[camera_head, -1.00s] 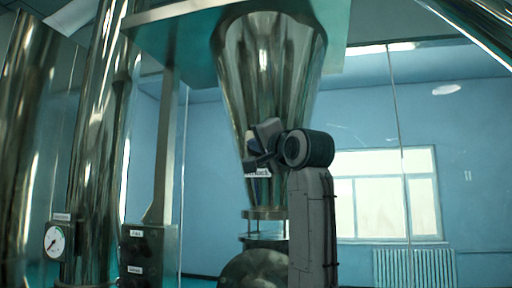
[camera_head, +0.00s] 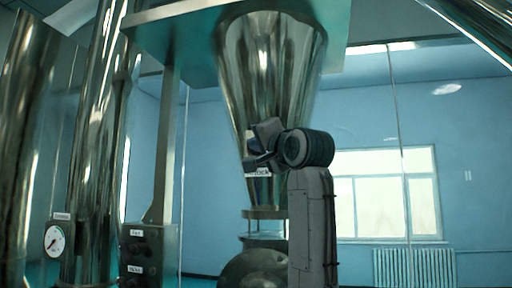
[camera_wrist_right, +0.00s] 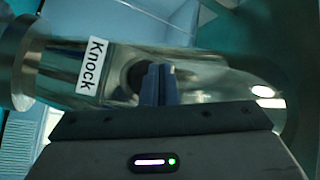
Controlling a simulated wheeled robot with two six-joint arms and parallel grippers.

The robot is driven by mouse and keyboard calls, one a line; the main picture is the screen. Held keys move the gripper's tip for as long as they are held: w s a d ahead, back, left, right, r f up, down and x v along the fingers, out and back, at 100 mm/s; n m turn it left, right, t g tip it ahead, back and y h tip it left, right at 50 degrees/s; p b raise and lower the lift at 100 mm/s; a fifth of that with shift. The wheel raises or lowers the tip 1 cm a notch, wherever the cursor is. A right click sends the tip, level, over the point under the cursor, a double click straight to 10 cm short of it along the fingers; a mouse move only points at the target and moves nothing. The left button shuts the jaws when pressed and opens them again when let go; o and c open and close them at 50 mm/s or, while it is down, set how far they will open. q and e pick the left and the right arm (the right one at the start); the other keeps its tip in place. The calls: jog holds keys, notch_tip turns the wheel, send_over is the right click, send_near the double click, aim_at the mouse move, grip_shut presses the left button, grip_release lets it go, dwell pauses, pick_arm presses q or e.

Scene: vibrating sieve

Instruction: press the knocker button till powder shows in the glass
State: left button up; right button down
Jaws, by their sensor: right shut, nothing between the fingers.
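The steel cone hopper (camera_head: 265,60) hangs in the middle of the head view, with a white "Knock" label (camera_head: 258,172) low on its side. The label also shows in the wrist view (camera_wrist_right: 92,67). My right gripper (camera_head: 256,160) is shut and empty at the cone's lower side, just above the label. In the wrist view its fingertips (camera_wrist_right: 157,82) overlap a dark round part (camera_wrist_right: 135,76) beside the label, likely the knocker button; I cannot tell whether they touch. The glass (camera_head: 266,230) under the cone looks pale and clear; no powder can be made out. My left gripper is not in view.
A dark control box (camera_head: 148,255) with labels and a round gauge (camera_head: 55,239) stand at the left. Tall steel pipes (camera_head: 97,150) rise behind them. A rounded dark machine part (camera_head: 255,270) sits below the glass. The space right of my arm looks open.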

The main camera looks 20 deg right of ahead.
dwell(0.7)
jog(key=shift+w+d, duration=0.3)
jog(key=shift+w, duration=0.05)
jog(key=shift+w+d+r+p, duration=0.1)
jog(key=shift+w+d+p, duration=0.35)
jog(key=shift+w+p, duration=0.15)
dwell(1.4)
jog(key=shift+s+a, duration=0.1)
jog(key=shift+s+a+f+b, duration=0.25)
jog(key=shift+s+a+b, duration=0.2)
jog(key=shift+s+b, duration=0.25)
